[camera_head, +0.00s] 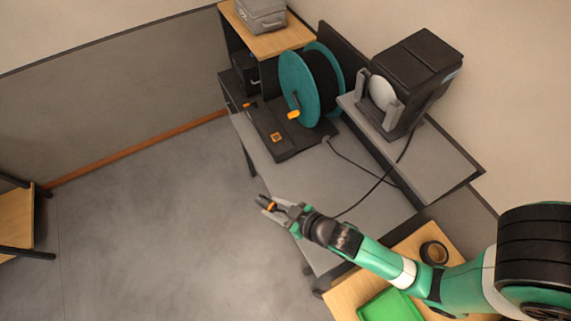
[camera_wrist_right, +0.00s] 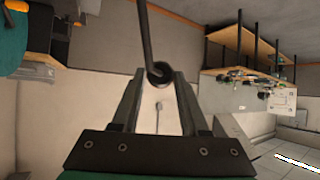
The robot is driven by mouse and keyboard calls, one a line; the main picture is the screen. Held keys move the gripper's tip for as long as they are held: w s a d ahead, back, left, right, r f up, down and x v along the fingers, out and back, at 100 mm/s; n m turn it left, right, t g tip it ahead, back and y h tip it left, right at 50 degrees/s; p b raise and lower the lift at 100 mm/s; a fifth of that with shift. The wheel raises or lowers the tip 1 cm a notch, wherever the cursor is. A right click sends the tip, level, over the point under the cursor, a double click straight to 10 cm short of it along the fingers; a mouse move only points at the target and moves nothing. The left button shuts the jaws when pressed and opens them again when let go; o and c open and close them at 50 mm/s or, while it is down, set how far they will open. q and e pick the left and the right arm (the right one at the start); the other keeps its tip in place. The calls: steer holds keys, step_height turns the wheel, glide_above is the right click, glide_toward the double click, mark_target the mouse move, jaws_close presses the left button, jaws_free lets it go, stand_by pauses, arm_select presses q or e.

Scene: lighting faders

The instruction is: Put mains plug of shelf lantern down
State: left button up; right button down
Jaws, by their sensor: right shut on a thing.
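My right gripper (camera_head: 268,205) is shut on the mains plug (camera_wrist_right: 159,75), a small dark round piece between its fingertips in the right wrist view, with a black cable rising from it. In the head view the fingertips are at the near left edge of the grey bench (camera_head: 345,182), and the plug is small and partly hidden by them. The shelf lantern (camera_head: 420,62), a dark box with a pale round lens, stands on a raised grey shelf (camera_head: 447,158). A black cable runs from it down towards my gripper. My left gripper is not in view.
A teal cable reel (camera_head: 299,92) with an orange handle stands on a black base (camera_head: 262,133) with orange parts. A second cable crosses the bench. A wooden top (camera_head: 345,298) at the front right bears a tape roll (camera_head: 434,253) and a green tray (camera_head: 390,307). The bench middle is mostly clear.

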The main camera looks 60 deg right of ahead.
steer(key=s+d+f+m+g+h+b, duration=0.1)
steer(key=s+d+f+m+h+b, duration=0.1)
steer(key=d+f+b, duration=0.3)
steer(key=s+d+f+m+h+b, duration=0.1)
steer(key=d+f+m+h+b, duration=0.1)
steer(key=f+b, duration=0.55)
steer(key=m+b, duration=0.1)
steer(key=b, duration=1.6)
glide_above(295, 196)
steer(key=s, duration=0.1)
steer(key=shift+g+h, duration=0.3)
steer(key=shift+h, duration=0.1)
steer(key=f, duration=2.2)
steer(key=shift+a+f, duration=0.25)
steer(key=shift+a, duration=0.15)
steer(key=shift+w+d+f+b, duration=0.25)
steer(key=shift+d+f+b, duration=0.05)
steer(key=shift+f, duration=0.05)
steer(key=shift+w+d+f+b, duration=0.15)
steer(key=shift+f+b, duration=0.65)
steer(key=shift+f, duration=0.95)
